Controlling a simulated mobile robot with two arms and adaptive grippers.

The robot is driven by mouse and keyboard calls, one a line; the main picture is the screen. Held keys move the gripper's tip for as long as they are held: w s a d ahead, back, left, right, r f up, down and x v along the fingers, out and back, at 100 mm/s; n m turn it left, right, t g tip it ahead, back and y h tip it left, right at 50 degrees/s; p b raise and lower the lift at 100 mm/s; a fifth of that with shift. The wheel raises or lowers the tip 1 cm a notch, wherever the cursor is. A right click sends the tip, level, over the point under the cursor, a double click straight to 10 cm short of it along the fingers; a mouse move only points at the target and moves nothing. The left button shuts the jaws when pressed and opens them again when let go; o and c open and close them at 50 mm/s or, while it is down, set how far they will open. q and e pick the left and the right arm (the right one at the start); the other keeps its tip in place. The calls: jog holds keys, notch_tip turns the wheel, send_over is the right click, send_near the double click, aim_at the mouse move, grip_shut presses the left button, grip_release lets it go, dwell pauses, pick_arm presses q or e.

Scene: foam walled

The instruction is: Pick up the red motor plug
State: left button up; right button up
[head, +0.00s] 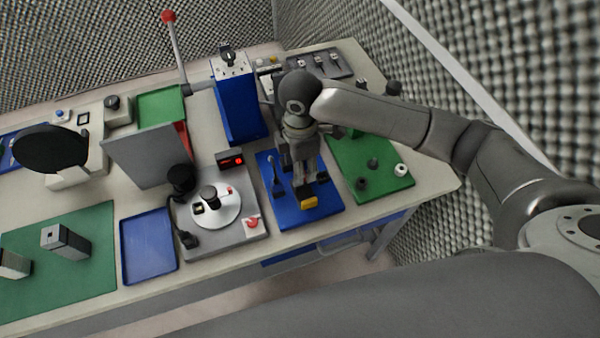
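My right arm comes in from the right. Its gripper (301,178) points down over the blue mat (286,217) at the front of the bench. The fingers are small and dark here, and I cannot tell whether they are open or shut. A yellow-topped block (309,202) sits by the fingertips. A dark upright part (277,184) stands just left of them. I cannot make out a red plug at the gripper; the arm may hide it. A small red piece (253,223) is on the front right corner of the grey station (217,247). My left gripper is not in view.
The grey station carries a white disc (216,207). A blue tray (149,247) lies left of it. A green board (372,168) with pegs is right of the blue mat. A blue box (238,108) and a red-knobbed lever (175,55) stand behind.

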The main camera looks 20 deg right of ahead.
notch_tip(320, 180, down, 4)
jog(key=shift+w+r+p, duration=0.1)
jog(key=shift+w+p, duration=0.05)
jog(key=shift+p, duration=0.45)
jog(key=shift+f, duration=0.3)
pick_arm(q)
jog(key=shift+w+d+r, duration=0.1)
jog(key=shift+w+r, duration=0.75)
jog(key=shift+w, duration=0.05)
pick_arm(e)
jog(key=shift+c, duration=0.3)
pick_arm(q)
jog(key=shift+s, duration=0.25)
pick_arm(e)
grip_shut()
